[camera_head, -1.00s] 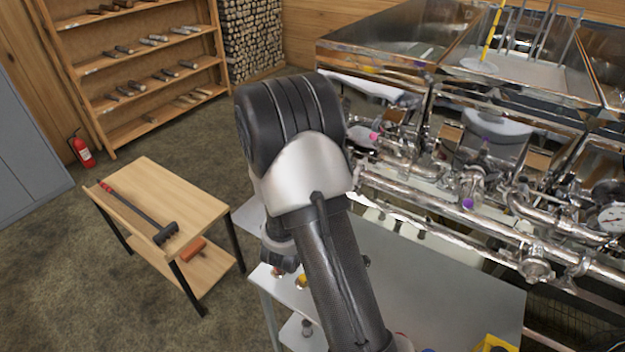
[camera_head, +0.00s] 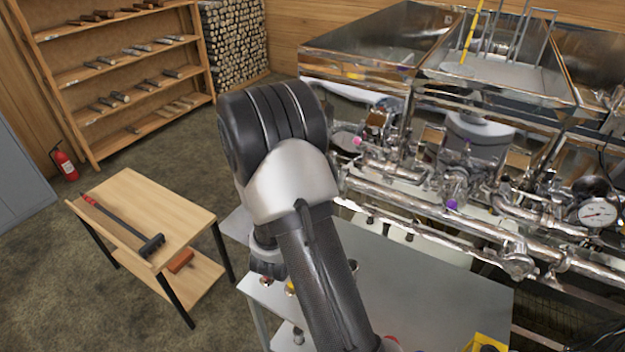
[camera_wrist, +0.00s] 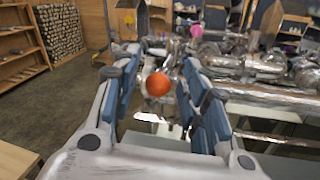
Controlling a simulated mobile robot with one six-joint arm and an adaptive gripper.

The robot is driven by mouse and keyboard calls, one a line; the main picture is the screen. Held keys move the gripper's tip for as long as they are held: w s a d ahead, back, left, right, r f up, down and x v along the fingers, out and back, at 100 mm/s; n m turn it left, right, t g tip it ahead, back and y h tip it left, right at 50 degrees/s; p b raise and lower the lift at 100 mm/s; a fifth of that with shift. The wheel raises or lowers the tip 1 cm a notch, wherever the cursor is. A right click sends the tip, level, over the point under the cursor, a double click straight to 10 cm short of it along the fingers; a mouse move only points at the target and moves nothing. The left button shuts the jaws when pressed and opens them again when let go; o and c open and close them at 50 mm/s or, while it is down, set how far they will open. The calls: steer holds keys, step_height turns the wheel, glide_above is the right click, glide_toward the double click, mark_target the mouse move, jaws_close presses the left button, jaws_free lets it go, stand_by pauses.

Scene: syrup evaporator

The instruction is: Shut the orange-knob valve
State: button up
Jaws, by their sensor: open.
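The orange knob (camera_wrist: 158,84) shows in the wrist view as a round ball, between the fingers of my gripper (camera_wrist: 165,95) as seen in the picture. The fingers are spread apart, with blue-grey pads on both sides and nothing clamped between them. I cannot tell how far beyond the fingertips the knob is. In the head view, my arm hides the orange knob and my gripper. Pipework (camera_head: 430,212) of the evaporator runs to the right of my arm. A pink knob (camera_head: 357,141) and a purple knob (camera_head: 452,204) sit on it.
A grey metal table (camera_head: 425,285) stands under the pipes. A wooden table (camera_head: 165,205) with a long-handled tool stands at left. A pressure gauge (camera_head: 596,212) is at right. A shelf (camera_head: 120,65) and a fire extinguisher (camera_head: 65,164) are farther back. Open floor lies between.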

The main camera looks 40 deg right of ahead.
steer(key=v, duration=1.2)
stand_by(0.4)
